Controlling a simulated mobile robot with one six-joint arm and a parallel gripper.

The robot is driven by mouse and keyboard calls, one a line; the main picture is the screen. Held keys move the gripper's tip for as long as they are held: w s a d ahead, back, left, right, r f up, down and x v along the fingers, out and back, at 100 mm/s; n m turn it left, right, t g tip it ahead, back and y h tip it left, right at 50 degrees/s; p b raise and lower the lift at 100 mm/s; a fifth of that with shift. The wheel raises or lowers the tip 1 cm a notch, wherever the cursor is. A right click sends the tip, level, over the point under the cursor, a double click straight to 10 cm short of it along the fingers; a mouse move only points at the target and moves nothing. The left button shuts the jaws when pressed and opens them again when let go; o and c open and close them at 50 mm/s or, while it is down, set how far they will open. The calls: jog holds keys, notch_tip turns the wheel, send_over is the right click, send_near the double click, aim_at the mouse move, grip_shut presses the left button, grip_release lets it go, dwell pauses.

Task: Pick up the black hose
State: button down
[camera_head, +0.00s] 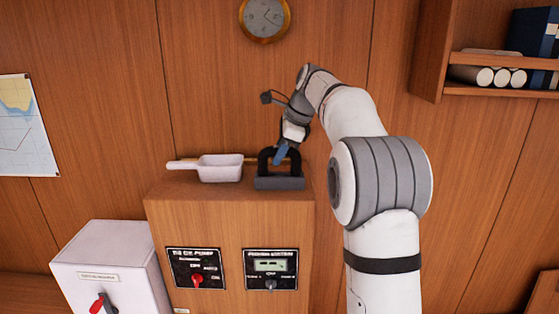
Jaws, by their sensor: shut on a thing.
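The black hose (265,161) shows as a thick dark arch on top of the wooden cabinet, standing up at a dark grey block (279,183). My gripper (281,155) reaches down from above to the middle of the arch and is shut on the hose. The blue-grey fingers cover part of the hose. The hose's lower ends meet the grey block or pass behind it; I cannot tell which. I see no clear gap between the hose and the block.
The cabinet's front carries two control panels. A white switch box (110,265) stands lower left. A wall shelf (500,89) is at upper right, a clock (264,18) above.

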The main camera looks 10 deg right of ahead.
jog(key=shift+r, duration=0.15)
notch_tip(320, 180, up, 9)
jog(key=shift+r, duration=0.3)
dwell(0.5)
jog(key=shift+s, duration=0.1)
dwell(0.5)
